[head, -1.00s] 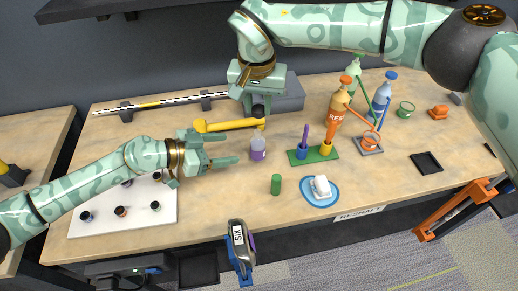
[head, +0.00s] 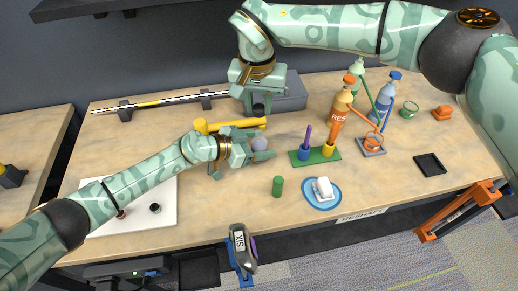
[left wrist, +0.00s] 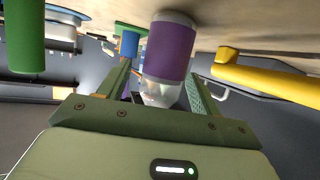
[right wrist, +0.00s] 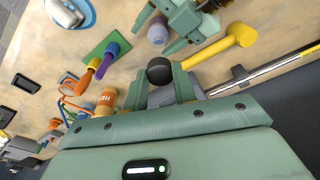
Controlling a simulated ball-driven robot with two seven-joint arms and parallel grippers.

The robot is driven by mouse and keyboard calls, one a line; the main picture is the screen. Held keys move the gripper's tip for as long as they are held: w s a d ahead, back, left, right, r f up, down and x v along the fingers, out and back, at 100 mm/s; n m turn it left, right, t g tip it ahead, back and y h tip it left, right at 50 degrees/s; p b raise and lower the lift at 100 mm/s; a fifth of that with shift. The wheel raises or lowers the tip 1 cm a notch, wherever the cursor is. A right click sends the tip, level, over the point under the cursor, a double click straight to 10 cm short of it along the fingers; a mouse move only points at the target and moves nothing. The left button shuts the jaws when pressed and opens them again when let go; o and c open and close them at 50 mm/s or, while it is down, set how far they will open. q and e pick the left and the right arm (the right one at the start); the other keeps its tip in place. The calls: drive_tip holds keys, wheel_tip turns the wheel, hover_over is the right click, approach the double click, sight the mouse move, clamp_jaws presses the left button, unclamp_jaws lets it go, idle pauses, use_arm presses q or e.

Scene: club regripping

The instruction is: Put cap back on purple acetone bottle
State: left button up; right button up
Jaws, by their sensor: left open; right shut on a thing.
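The purple acetone bottle (head: 259,143) stands on the bench, partly hidden by my left gripper in the head view. In the left wrist view it shows a purple label (left wrist: 171,52) and a clear upper part, with no cap on it. My left gripper (head: 261,146) is open, with its fingers on either side of the bottle; I cannot tell whether they touch it. My right gripper (right wrist: 160,88) is shut on a round black cap (right wrist: 159,70). It holds the cap above the bench, behind the bottle in the head view.
A yellow mallet (head: 229,125) lies behind the left gripper. A green cylinder (head: 278,187) and a white item on a blue dish (head: 322,206) are in front. A green holder (head: 330,157), orange bottle (head: 340,111) and blue bottle (head: 384,98) stand to the right.

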use_arm(q)
drive_tip(key=shift+w+f, duration=0.1)
drive_tip(key=shift+w, duration=0.05)
drive_tip(key=c, duration=0.6)
use_arm(e)
drive_tip(key=shift+w, duration=0.15)
use_arm(q)
clamp_jaws()
use_arm(e)
hover_over(259, 132)
drive_tip(key=shift+s+f, duration=0.15)
drive_tip(key=shift+f, duration=1.1)
drive_tip(key=shift+s+f, duration=0.1)
drive_tip(key=shift+f, duration=1.15)
drive_tip(key=shift+f, duration=0.9)
drive_tip(key=shift+f, duration=0.55)
